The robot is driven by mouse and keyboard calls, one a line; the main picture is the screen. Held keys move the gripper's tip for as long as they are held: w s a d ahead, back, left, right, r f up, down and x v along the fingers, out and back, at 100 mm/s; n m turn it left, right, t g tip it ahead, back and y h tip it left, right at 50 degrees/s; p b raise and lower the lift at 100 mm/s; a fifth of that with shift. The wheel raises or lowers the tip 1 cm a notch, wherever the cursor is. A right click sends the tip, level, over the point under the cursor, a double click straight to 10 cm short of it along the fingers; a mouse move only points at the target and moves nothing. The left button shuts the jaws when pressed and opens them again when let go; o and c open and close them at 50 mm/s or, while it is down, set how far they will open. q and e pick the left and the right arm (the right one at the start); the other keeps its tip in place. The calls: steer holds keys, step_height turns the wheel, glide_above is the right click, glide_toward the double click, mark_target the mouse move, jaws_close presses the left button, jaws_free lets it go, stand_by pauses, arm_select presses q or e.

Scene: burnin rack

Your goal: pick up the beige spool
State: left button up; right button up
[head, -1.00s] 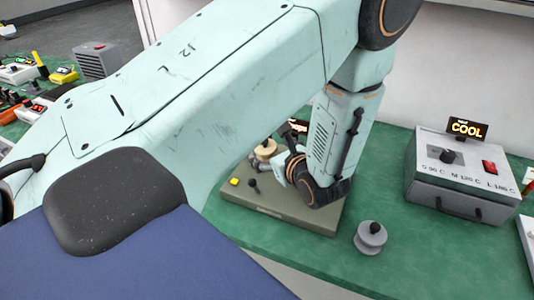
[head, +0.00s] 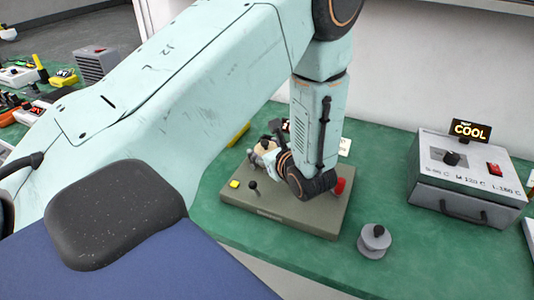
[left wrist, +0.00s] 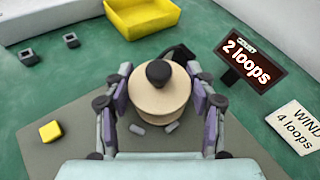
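The beige spool (left wrist: 158,98) with a black knob on top stands on the grey-brown plate (left wrist: 75,150) in the left wrist view. In the head view the spool (head: 264,147) is partly hidden by my left gripper (head: 270,151). In the left wrist view the purple-padded fingers of my left gripper (left wrist: 159,92) are spread, one on each side of the spool. They are very close to its rim; firm contact cannot be made out. My right gripper is not in view.
A grey spool (head: 374,241) stands right of the plate. A box (head: 465,180) with a COOL sign is further right. A yellow block (left wrist: 50,131) is at left.

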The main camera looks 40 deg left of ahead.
arm_select(q)
steer(key=shift+r, duration=0.15)
steer(key=c, duration=0.7)
